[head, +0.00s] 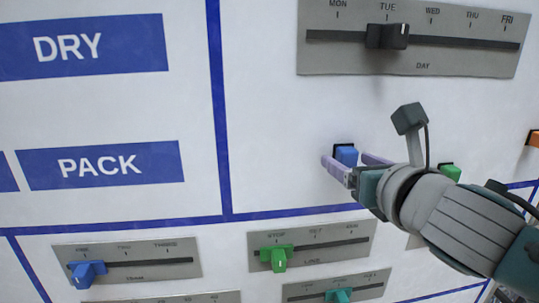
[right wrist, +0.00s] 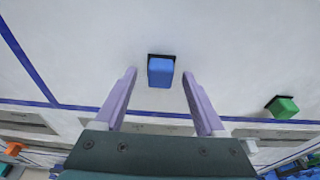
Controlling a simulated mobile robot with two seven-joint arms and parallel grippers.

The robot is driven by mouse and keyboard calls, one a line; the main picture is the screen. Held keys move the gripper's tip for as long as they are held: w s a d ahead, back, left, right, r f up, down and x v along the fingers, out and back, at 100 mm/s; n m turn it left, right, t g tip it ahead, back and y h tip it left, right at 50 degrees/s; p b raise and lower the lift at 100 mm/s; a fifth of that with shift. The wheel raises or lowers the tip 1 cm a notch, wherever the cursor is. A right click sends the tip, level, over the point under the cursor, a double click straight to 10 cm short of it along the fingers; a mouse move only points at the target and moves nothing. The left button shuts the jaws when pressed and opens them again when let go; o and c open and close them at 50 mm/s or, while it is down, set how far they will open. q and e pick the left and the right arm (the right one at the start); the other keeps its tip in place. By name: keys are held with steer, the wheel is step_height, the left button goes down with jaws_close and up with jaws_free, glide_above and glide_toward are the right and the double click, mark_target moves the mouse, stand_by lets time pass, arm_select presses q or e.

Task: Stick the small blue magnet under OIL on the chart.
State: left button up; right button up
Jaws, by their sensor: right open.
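The small blue magnet (head: 346,154) sticks on the white board below the DAY slider plate in the head view. It also shows in the right wrist view (right wrist: 161,71), with a dark backing behind it. My right gripper (head: 352,161) is open, its two pale purple fingers on either side of the magnet in the head view. In the right wrist view the gripper (right wrist: 159,88) has its fingertips left and right of the magnet, with gaps on both sides. The OIL label is not in view; the chart labels DRY (head: 68,47) and PACK (head: 98,166) show at left. My left gripper is not in view.
The DAY slider plate (head: 340,62) is above, its black knob at TUE. Slider plates with a blue knob (head: 87,274), a green knob (head: 277,259) and a teal knob (head: 338,295) are below. A green magnet (right wrist: 283,106) is to the right. Bare board surrounds the blue magnet.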

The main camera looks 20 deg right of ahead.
jaws_close()
steer(key=c, duration=0.6)
jaws_free()
jaws_close()
steer(key=shift+f+p+v, duration=0.25)
steer(key=shift+p+v, duration=0.15)
steer(key=shift+v, duration=0.9)
steer(key=shift+f+p+v, duration=0.2)
steer(key=shift+v, duration=0.9)
steer(key=shift+f+p+v, duration=0.15)
steer(key=shift+f+v, duration=0.1)
steer(key=shift+v, duration=0.8)
steer(key=shift+s, duration=0.1)
